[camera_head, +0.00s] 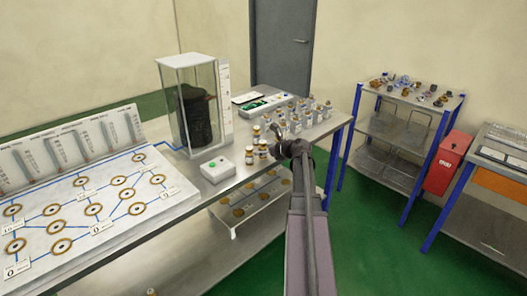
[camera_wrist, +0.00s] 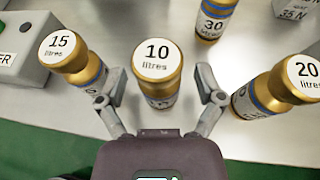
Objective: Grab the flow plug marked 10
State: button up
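The flow plug marked 10 (camera_wrist: 158,75) is a gold cylinder with a white top reading "10 litres". It stands upright on the metal table in the wrist view. My gripper (camera_wrist: 160,90) is open, with one finger on each side of this plug. I cannot tell whether either finger touches it; a gap shows on the right side. In the head view my gripper (camera_head: 292,146) is at the front edge of the table, by the plugs; which one is the 10 cannot be read there.
The plug marked 15 (camera_wrist: 75,58) stands close by the left finger. The plug marked 20 (camera_wrist: 285,88) stands to the right, and the plug marked 30 (camera_wrist: 213,18) behind. A white box (camera_head: 217,169) with a green button sits left of the plugs. The table's front edge is near.

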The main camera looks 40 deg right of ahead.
aim_at(262, 142)
grip_shut()
jog(key=shift+r, duration=0.2)
notch_tip(262, 142, up, 3)
jog(key=p, duration=0.3)
jog(key=shift+r+p, duration=0.2)
jog(key=shift+p, duration=0.2)
jog(key=s+d, duration=0.3)
jog(key=s, duration=0.4)
jog(key=s+d+r+p, duration=0.1)
jog(key=s+d, duration=0.2)
jog(key=s, duration=0.4)
jog(key=shift+s+d, duration=0.2)
jog(key=shift+s, duration=0.1)
jog(key=shift+r, duration=0.1)
